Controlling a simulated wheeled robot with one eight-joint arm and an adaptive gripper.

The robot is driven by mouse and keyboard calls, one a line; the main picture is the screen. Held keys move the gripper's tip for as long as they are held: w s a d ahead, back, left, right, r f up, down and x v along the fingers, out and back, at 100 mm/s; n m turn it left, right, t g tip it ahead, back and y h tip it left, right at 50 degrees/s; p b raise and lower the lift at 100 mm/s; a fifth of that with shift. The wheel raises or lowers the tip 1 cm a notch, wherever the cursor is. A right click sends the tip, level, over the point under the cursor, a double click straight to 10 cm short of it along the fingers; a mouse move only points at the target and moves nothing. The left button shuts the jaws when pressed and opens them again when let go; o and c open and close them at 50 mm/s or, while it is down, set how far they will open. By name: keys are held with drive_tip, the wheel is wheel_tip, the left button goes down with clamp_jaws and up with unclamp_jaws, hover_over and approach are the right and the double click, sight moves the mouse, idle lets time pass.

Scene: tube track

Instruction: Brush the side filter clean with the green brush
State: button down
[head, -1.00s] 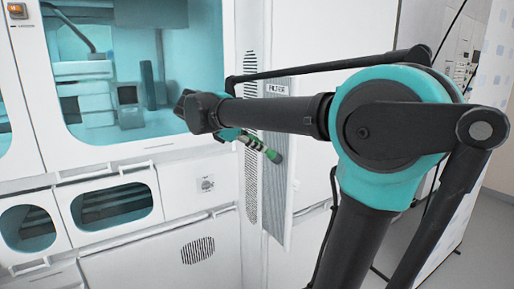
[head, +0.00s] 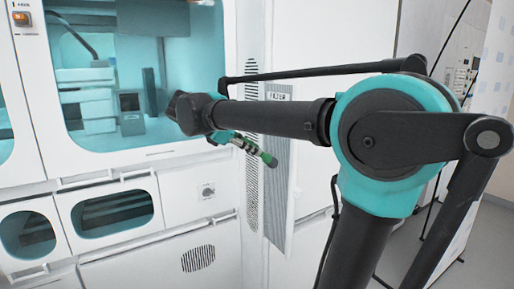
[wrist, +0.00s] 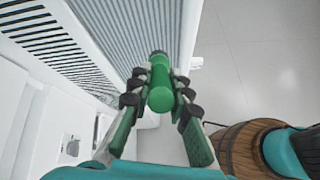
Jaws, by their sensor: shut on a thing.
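The side filter (head: 281,185) is a tall, pale, finely ribbed panel under a FILTER label (head: 278,96) on the side of the white machine. It also shows at the top of the wrist view (wrist: 140,20). My gripper (head: 236,141) is in front of the machine, left of the filter. In the wrist view my gripper (wrist: 158,96) is shut on the green brush (wrist: 160,88), which points away from me. The brush's dark end overlaps the filter's lower edge there; I cannot tell whether they touch. In the head view the green brush (head: 264,156) tilts down to the right.
The white machine has a teal window (head: 140,100), lower drawers with windows (head: 112,212) and a slotted vent (head: 252,150) left of the filter. A brown barrel-like thing (wrist: 238,147) shows at lower right in the wrist view. Grey floor (wrist: 255,65) is clear.

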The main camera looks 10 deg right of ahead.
drive_tip(key=s+a, duration=0.2)
drive_tip(key=a, duration=0.4)
drive_tip(key=shift+a, duration=0.2)
idle(0.5)
